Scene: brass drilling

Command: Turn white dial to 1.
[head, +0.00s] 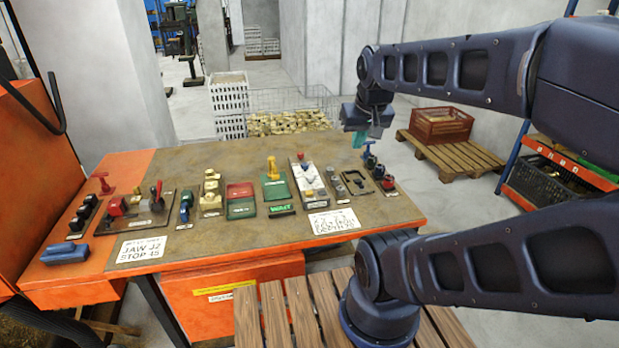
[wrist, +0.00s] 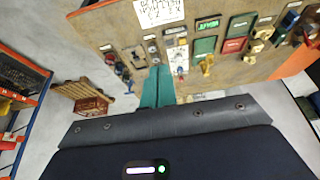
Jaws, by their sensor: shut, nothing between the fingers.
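A narrow white panel (head: 296,174) stands toward the right of the brown bench top. It carries a red knob (head: 301,156) at its far end and several small grey or pale knobs nearer the front. The panel also shows in the wrist view (wrist: 178,62), just right of my fingers. I cannot tell which knob is the white dial, nor read any marks around it. My gripper (head: 359,138) has teal fingers. It hangs above the bench's far right side, apart from the panel. In the wrist view my fingers (wrist: 157,86) are together and empty.
The orange bench (head: 215,268) holds several other controls, including a green block with a yellow handle (head: 273,171) and dark levers (head: 376,166). Printed cards lie along its front edge. A wire basket of brass parts (head: 289,121) stands behind. A red crate (head: 440,125) sits on a pallet.

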